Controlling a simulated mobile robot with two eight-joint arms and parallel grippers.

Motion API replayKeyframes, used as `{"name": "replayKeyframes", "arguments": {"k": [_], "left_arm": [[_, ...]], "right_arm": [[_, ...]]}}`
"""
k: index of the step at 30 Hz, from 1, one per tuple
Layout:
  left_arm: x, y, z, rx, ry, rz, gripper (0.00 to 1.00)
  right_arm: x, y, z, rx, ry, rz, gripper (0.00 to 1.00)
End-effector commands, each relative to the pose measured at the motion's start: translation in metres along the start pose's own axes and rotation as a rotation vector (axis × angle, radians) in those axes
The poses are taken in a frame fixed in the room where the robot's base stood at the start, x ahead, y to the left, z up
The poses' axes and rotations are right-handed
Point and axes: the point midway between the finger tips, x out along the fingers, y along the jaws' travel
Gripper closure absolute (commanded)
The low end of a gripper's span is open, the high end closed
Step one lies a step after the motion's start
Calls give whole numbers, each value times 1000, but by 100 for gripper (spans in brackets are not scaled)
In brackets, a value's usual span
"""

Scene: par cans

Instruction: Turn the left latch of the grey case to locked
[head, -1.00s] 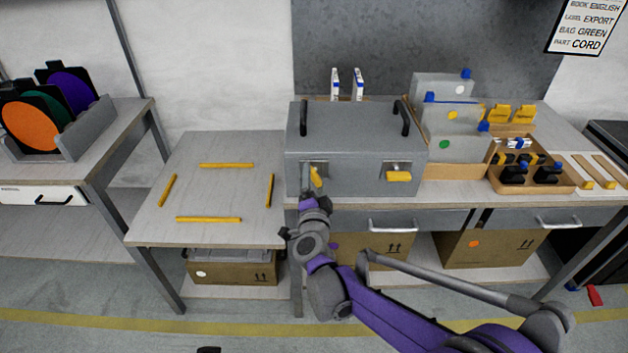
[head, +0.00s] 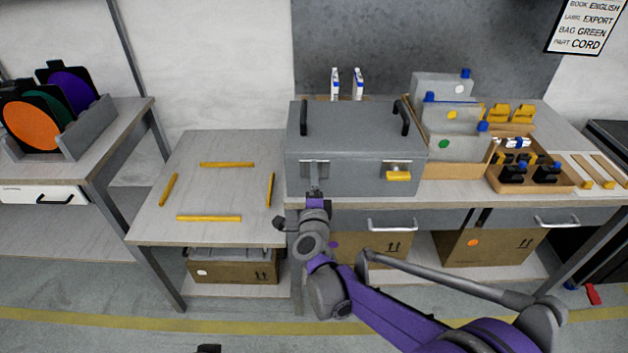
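The grey case (head: 355,140) stands closed on the workbench, with two dark handles on its lid. On its front, the right latch (head: 398,175) has a yellow handle lying level. The left latch shows only its metal plate (head: 323,168); its yellow handle is hidden behind my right gripper. My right gripper (head: 315,183) reaches up from below and is right in front of the left latch. I cannot tell whether its fingers are open or hold the handle.
A drawer handle (head: 392,224) sticks out below the case. Grey boxes (head: 455,144) and a wooden tray (head: 532,186) stand right of the case. The lower table (head: 220,190) at left has several yellow strips and a bare middle.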

Motion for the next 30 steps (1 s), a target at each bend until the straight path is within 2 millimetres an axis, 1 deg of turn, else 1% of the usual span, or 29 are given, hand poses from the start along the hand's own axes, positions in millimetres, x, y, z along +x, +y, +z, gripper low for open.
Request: {"name": "replayKeyframes", "arguments": {"k": [9,10,12,13,20,23,26,30], "left_arm": [[0,0,0,0,0,0,45],[0,0,0,0,0,0,45],[0,0,0,0,0,0,45],[0,0,0,0,0,0,45],[0,0,0,0,0,0,45],[0,0,0,0,0,0,45],[0,0,0,0,0,0,45],[-1,0,0,0,0,0,45]], "right_arm": [[0,0,-1,4,3,0,76],[0,0,-1,4,3,0,15],[0,0,-1,4,2,0,2],[0,0,-1,3,2,0,0],[-1,0,0,2,1,0,0],[-7,0,0,2,0,0,0],[-22,0,1,3,-1,0,0],[-52,0,0,3,-1,0,0]]}}
